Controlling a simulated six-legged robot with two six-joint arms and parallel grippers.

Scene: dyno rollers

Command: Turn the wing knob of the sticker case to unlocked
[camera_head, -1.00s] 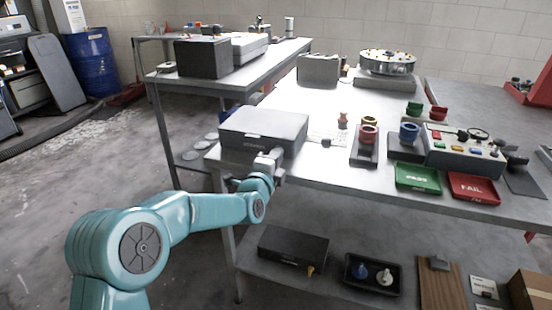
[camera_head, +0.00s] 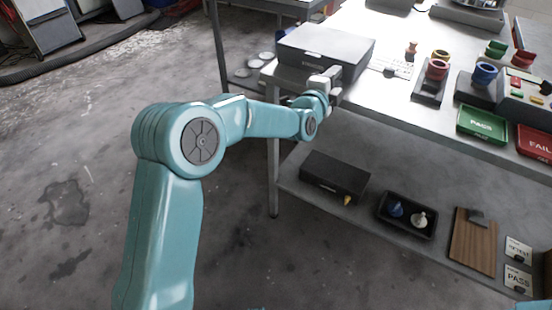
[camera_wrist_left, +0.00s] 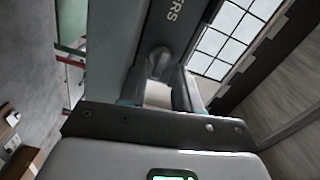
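The sticker case (camera_head: 325,46) is a grey, flat-lidded box at the table's near left corner. In the left wrist view, its dark face (camera_wrist_left: 180,25) carries white lettering ending in "ERS". The wing knob (camera_wrist_left: 158,62) is a small grey knob on that face; in the head view my gripper hides it. My left gripper (camera_head: 328,82) is at the case's front. In the left wrist view, its fingers (camera_wrist_left: 160,82) stand apart with the knob between or just beyond the tips. Contact is unclear, as is the knob's setting. My right gripper is not in view.
A lower shelf holds a black case (camera_head: 335,174) with a yellow knob and a black tray (camera_head: 407,230). On the tabletop, cups, a green PASS tray (camera_head: 482,124) and a red FAIL tray (camera_head: 537,141) lie to the right.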

